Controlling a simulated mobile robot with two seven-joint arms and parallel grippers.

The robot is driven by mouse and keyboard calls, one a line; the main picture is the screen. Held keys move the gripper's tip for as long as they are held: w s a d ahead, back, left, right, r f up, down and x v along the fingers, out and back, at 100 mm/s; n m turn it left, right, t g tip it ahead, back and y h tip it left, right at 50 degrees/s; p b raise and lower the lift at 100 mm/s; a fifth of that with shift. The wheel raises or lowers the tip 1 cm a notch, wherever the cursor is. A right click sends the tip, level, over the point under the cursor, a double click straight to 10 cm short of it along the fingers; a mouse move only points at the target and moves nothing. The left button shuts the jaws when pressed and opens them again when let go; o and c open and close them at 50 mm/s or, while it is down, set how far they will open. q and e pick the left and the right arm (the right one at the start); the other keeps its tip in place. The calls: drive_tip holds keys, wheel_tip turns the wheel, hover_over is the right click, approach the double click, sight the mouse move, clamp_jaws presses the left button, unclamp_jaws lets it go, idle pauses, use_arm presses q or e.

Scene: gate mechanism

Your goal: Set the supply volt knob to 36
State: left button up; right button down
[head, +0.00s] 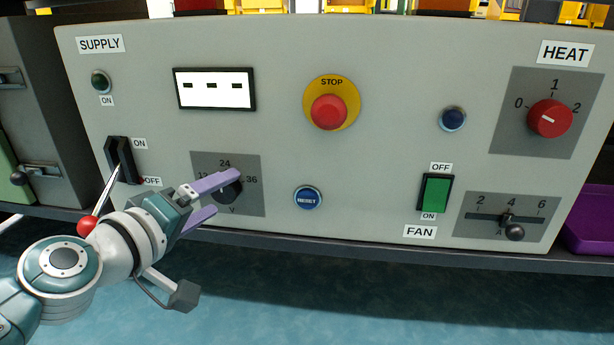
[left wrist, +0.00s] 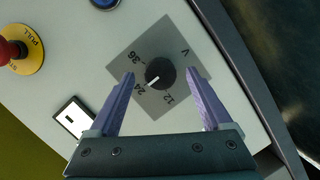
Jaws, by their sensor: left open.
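The supply volt knob (head: 231,190) is black and round, on a grey dial plate (head: 205,164) marked 12, 24, 36 and V. In the head view my gripper partly hides it. In the left wrist view the knob (left wrist: 161,72) shows whole, and its white pointer line is toward 24. My left gripper (head: 226,194) is open, its two purple fingers at the knob. In the left wrist view the gripper (left wrist: 161,74) has one finger on each side of the knob, with gaps visible. Whether the fingertips reach knob depth is unclear. My right gripper is not in view.
The supply lever (head: 105,193) with its red ball hangs down, close to my left wrist. A white display (head: 215,89) shows dashes. A blue reset button (head: 307,198) and red stop button (head: 329,112) are right of the knob. The fan switch (head: 436,193) is farther right.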

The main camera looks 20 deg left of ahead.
use_arm(q)
drive_tip(key=shift+w+f, duration=0.1)
drive_tip(key=shift+w, duration=0.35)
clamp_jaws()
idle(0.5)
